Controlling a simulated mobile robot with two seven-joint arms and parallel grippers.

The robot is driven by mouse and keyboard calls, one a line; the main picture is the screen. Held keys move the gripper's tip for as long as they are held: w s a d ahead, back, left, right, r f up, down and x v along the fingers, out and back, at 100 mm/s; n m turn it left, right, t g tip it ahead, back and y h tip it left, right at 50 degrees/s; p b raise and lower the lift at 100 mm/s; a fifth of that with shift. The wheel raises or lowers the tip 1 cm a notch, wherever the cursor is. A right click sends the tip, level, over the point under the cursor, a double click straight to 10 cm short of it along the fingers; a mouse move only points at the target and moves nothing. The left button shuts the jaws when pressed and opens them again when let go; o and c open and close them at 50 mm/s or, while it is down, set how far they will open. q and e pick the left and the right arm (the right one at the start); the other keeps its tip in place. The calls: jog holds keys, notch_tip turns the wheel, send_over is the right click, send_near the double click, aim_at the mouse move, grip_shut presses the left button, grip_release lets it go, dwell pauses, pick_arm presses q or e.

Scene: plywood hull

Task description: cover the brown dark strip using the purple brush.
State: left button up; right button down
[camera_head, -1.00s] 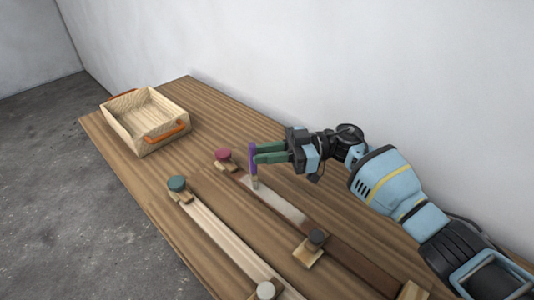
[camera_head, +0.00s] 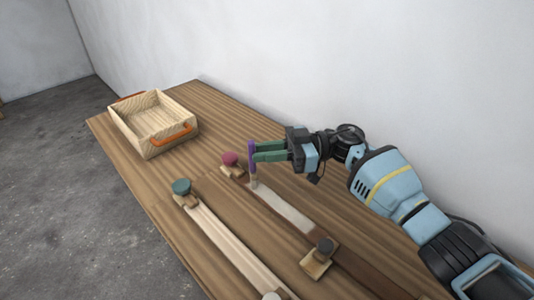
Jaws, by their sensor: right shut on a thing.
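My right gripper (camera_head: 270,151) comes in from the right and is shut on the purple brush (camera_head: 251,154). The brush is upright, with its pale tip (camera_head: 254,183) down at the far end of the dark strip, seemingly touching it. The dark brown strip (camera_head: 362,275) runs from near the pink-red knob toward the lower right. A stretch of it between that knob and the dark knob is whitish (camera_head: 287,212); its near part is brown. My left gripper is not in view.
A pink-red knob (camera_head: 230,159) and a dark knob (camera_head: 325,246) on wooden blocks sit along the dark strip. A pale strip (camera_head: 223,237) with a teal knob (camera_head: 181,187) lies left of it. A wooden crate (camera_head: 145,145) stands at the far left. A wall is behind.

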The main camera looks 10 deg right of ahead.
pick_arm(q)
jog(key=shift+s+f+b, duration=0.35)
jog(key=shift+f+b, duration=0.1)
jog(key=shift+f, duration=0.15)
pick_arm(e)
jog(key=shift+w+a, duration=0.5)
jog(key=shift+w, duration=0.1)
pick_arm(q)
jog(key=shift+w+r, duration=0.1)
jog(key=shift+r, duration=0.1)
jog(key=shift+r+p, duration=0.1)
jog(key=shift+p, duration=0.2)
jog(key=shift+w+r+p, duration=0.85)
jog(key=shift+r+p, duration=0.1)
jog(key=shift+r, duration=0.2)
pick_arm(e)
jog(key=shift+s+d+f, duration=0.1)
jog(key=shift+s+d, duration=0.6)
jog(key=shift+s, duration=0.2)
